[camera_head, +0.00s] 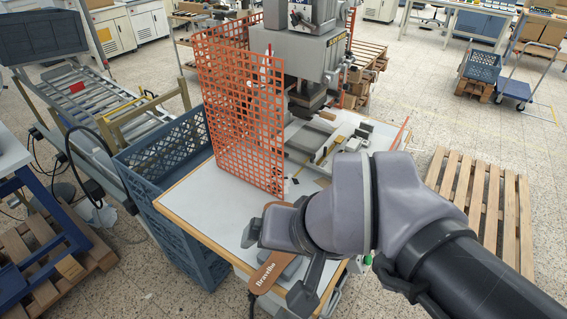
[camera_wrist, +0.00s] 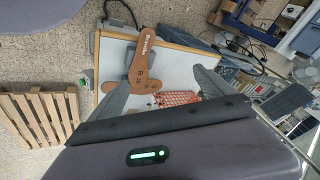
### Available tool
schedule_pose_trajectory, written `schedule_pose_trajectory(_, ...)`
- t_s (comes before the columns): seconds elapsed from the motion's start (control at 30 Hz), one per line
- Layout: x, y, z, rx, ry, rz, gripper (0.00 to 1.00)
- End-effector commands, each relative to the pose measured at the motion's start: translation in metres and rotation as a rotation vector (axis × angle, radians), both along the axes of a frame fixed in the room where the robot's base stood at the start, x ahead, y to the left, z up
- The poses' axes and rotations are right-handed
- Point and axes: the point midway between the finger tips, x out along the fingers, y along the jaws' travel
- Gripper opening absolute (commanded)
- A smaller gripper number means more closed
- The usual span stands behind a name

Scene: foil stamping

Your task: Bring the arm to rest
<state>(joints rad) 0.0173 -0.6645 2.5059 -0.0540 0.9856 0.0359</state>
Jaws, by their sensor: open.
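My gripper (camera_head: 277,262) hangs over the near part of the work table (camera_head: 215,205) in the head view. My gripper hides part of the brown piece in the head view.
An orange mesh guard (camera_head: 240,110) stands on the table before a grey stamping press (camera_head: 305,50). A blue crate (camera_head: 165,150) stands at the table's left. A wooden pallet (camera_head: 490,200) lies on the floor at right. Speckled floor beyond the table's right is mostly clear.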

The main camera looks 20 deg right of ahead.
Motion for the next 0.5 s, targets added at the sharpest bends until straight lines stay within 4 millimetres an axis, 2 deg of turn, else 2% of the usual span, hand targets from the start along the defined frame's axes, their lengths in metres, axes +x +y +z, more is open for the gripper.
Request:
schedule_pose_trajectory(0.1, -0.014, 0.005, 0.000, 0.001, -0.054, 0.034, 0.93)
schedule_pose_trajectory(0.37, -0.014, 0.006, -0.002, 0.001, -0.057, 0.035, 0.93)
schedule_pose_trajectory(0.47, -0.014, 0.006, -0.020, 0.001, -0.057, 0.035, 0.93)
schedule_pose_trajectory(0.5, -0.014, 0.006, -0.034, 0.002, -0.057, 0.035, 0.93)
